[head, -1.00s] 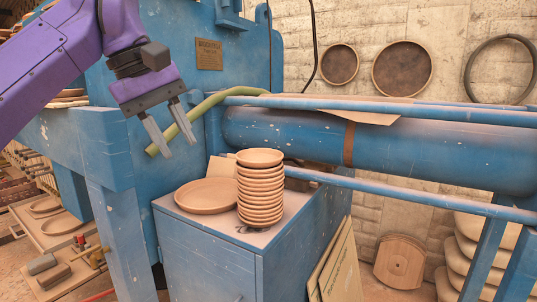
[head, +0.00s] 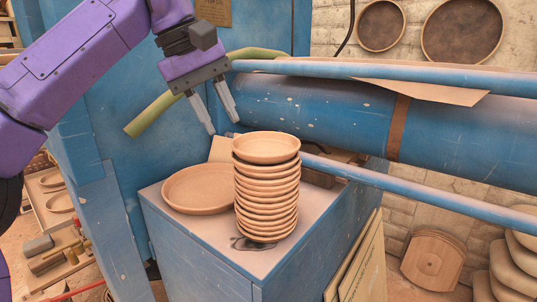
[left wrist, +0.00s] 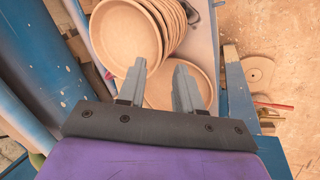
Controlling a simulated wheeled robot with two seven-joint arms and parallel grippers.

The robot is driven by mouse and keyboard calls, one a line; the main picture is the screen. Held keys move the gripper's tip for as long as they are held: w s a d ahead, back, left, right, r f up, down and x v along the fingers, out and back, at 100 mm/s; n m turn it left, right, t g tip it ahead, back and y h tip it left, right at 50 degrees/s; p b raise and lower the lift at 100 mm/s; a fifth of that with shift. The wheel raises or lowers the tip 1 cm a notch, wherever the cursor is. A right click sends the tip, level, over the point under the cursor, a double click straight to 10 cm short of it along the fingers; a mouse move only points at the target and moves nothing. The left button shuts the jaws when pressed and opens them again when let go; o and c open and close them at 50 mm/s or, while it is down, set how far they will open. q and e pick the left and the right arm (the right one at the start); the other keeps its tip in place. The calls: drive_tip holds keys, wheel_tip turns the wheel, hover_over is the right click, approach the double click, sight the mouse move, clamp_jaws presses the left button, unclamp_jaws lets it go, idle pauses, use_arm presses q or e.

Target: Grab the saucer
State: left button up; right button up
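A tall stack of tan clay saucers stands on the blue cabinet (head: 290,262); its top saucer (head: 266,148) is uncovered and also shows in the left wrist view (left wrist: 125,38). A wider, shallow clay dish (head: 197,189) lies on the cabinet left of the stack; in the left wrist view it is partly hidden by a finger. My left gripper (head: 222,127) is open and empty, fingers pointing down, just left of and above the top saucer, apart from it. In the left wrist view the gripper (left wrist: 159,72) shows its two spread fingers. My right gripper is not in view.
A blue rail (head: 420,190) and a thick blue cylinder (head: 330,118) run behind and right of the stack. A green hose (head: 150,115) hangs behind my left gripper. Boards (head: 362,270) lean against the cabinet's right side.

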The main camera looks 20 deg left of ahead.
sight(235, 146)
use_arm(q)
drive_tip(key=x, duration=0.3)
drive_tip(key=w+b+x, duration=0.1)
drive_tip(key=x, duration=0.2)
drive_tip(key=shift+w+f, duration=0.2)
drive_tip(key=shift+w, duration=0.05)
drive_tip(key=shift+s+a+r, duration=0.1)
drive_tip(key=shift+s+r, duration=0.1)
drive_tip(key=shift+s, duration=0.45)
drive_tip(key=shift+c, duration=1.2)
drive_tip(key=shift+w, duration=0.25)
clamp_jaws()
